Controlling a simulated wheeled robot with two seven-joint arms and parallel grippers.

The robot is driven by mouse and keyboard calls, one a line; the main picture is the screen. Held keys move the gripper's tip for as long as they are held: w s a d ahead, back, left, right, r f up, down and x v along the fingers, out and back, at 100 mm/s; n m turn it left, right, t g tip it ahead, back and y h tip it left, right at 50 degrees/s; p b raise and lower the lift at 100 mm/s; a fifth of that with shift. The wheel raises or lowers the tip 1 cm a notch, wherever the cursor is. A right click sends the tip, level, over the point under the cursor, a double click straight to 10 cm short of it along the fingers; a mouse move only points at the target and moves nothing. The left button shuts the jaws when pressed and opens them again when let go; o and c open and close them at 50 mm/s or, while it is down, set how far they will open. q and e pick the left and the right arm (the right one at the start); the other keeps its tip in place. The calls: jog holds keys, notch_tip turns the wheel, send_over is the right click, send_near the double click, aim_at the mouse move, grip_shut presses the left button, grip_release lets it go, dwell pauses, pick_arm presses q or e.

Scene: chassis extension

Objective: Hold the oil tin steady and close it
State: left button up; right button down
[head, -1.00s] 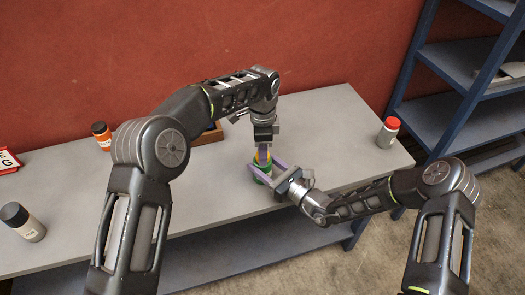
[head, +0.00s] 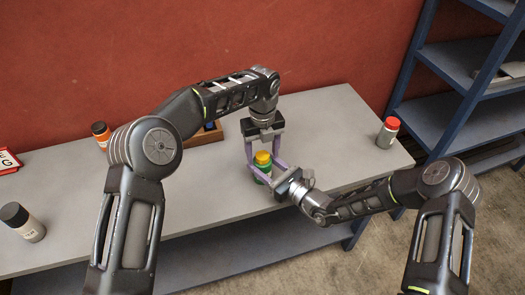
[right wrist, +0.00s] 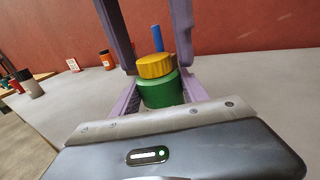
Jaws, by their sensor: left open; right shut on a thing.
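The oil tin is a green can (head: 263,178) with a yellow cap (head: 263,158), upright on the grey table. The right wrist view shows the green body (right wrist: 160,90) with the yellow cap (right wrist: 155,67) sitting on top. My right gripper (head: 267,175) is shut on the green body from the right front. My left gripper (head: 263,153) points down from above. Its fingers are spread wide, one on each side of the cap and apart from it. Whether the cap is fully tight cannot be told.
A wooden tray (head: 208,134) is partly hidden behind my left arm. An orange jar (head: 101,135) and a black-capped bottle (head: 28,225) stand at left. A red-capped bottle (head: 388,133) stands at right. A blue shelf (head: 450,70) is beyond the table.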

pick_arm(q)
notch_tip(320, 180, up, 8)
jog(key=shift+f, duration=0.25)
dwell(0.5)
pick_arm(e)
jog(key=c, duration=0.5)
grip_release()
